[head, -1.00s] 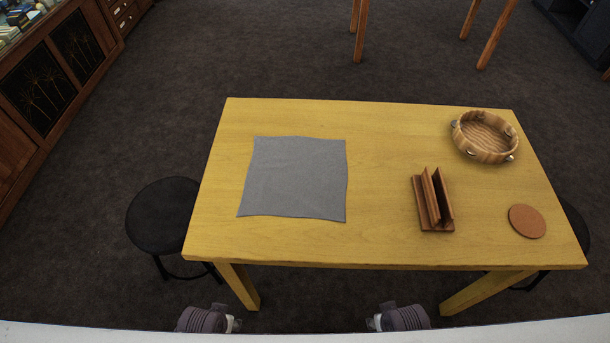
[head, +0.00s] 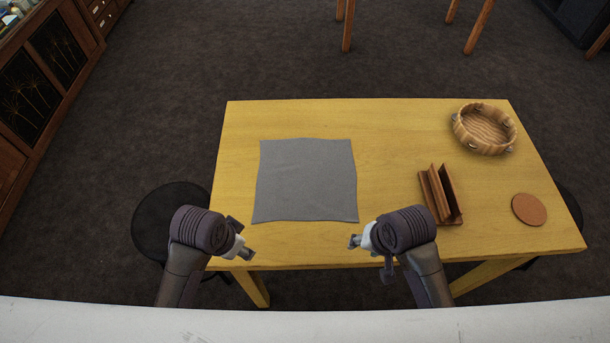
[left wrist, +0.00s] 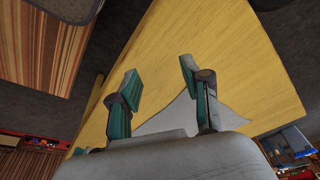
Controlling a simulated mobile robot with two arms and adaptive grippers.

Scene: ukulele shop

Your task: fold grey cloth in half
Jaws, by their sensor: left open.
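The grey cloth (head: 306,180) lies flat and unfolded on the left part of the yellow wooden table (head: 390,125). My left gripper (head: 250,254) is at the table's front edge, in front of the cloth's near left corner and apart from it. In the left wrist view, the left gripper (left wrist: 158,88) is open and empty, with part of the cloth (left wrist: 176,116) showing behind its fingers. My right gripper (head: 354,241) is just in front of the cloth's near right corner. Its fingers are too small and turned to tell whether they are open.
A wooden slotted stand (head: 437,195) is right of the cloth. A tambourine (head: 484,129) sits at the back right and a round brown coaster (head: 529,209) at the front right. A black stool (head: 150,222) stands left of the table. The table behind the cloth is clear.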

